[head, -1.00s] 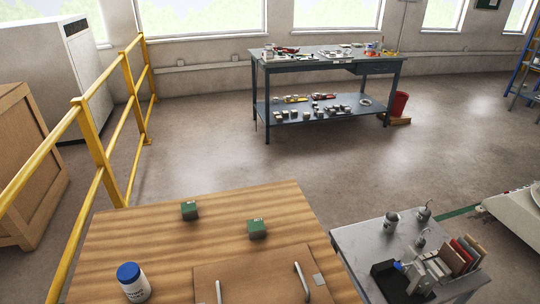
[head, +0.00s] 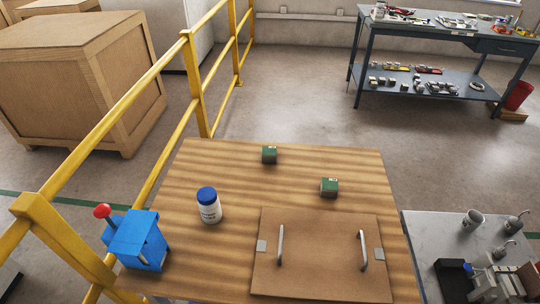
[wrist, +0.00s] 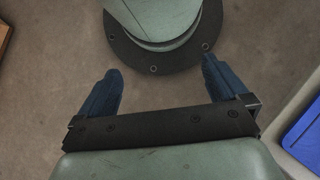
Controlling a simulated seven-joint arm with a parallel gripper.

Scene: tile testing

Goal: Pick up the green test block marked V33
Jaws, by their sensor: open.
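Two green blocks stand apart on the wooden table (head: 225,165). One green block (head: 269,155) is near the table's far edge, and the other green block (head: 329,187) is nearer and to the right. Their markings are too small to read, so I cannot tell which is V33. My gripper (wrist: 164,85) shows in the wrist view with its two blue fingers wide apart and nothing between them. Neither block is in the wrist view. My gripper is not in the head view.
A blue-capped white jar (head: 209,206) stands left of the blocks. A brown board with two handles (head: 320,265) lies at the table's front. A blue box with a red-knobbed lever (head: 138,240) is at the left corner, beside a yellow railing (head: 195,80). A grey side table (head: 440,235) stands right.

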